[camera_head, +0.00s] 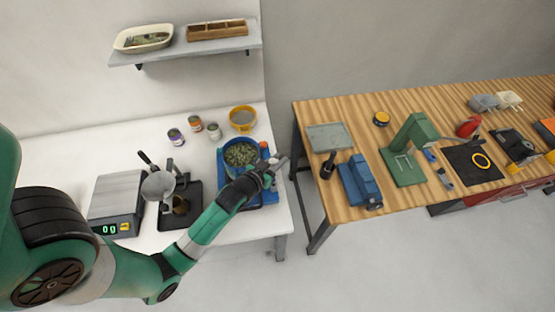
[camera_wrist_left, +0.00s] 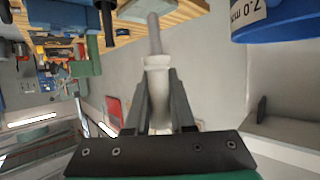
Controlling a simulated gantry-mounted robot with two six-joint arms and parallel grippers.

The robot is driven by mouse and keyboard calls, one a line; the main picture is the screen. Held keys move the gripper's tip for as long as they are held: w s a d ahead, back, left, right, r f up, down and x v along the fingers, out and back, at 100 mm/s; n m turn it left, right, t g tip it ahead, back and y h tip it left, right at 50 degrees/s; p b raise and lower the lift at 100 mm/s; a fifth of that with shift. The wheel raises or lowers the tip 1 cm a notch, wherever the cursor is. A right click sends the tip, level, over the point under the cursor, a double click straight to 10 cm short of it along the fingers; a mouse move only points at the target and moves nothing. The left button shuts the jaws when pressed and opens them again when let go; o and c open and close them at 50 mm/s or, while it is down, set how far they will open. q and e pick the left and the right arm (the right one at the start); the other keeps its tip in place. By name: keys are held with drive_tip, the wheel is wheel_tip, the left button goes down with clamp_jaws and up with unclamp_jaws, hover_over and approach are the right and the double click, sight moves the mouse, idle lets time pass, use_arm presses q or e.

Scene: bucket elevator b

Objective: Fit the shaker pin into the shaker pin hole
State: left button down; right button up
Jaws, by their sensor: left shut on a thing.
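My left gripper (camera_head: 272,170) reaches in from the left, at the right side of the blue shaker (camera_head: 221,160). It is shut on a pale grey shaker pin (camera_head: 279,161). In the left wrist view, the pin (camera_wrist_left: 156,66) sticks out straight from between the gripper's fingers (camera_wrist_left: 160,100), with a thick collar and a thinner shaft. A blue round part of the shaker (camera_wrist_left: 285,25) shows at the upper right there, apart from the pin. The shaker pin hole cannot be made out in either view. My right gripper is not in view.
The shaker's round pan holds green material (camera_head: 241,155). A digital scale (camera_head: 117,195), a black tray (camera_head: 178,218), small cans (camera_head: 196,124) and a yellow bowl (camera_head: 242,117) share the white table. A gap separates it from the wooden bench (camera_head: 345,107) with a blue vice (camera_head: 360,183).

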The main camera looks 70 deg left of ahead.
use_arm(q)
wheel_tip(320, 180, down, 6)
drive_tip(key=b, duration=0.4)
drive_tip(key=shift+r, duration=0.1)
idle(1.5)
drive_tip(key=shift+f+b, duration=1.75)
drive_tip(key=shift+f, duration=0.5)
drive_tip(key=c, duration=0.7)
unclamp_jaws()
drive_tip(key=shift+s+d, duration=0.1)
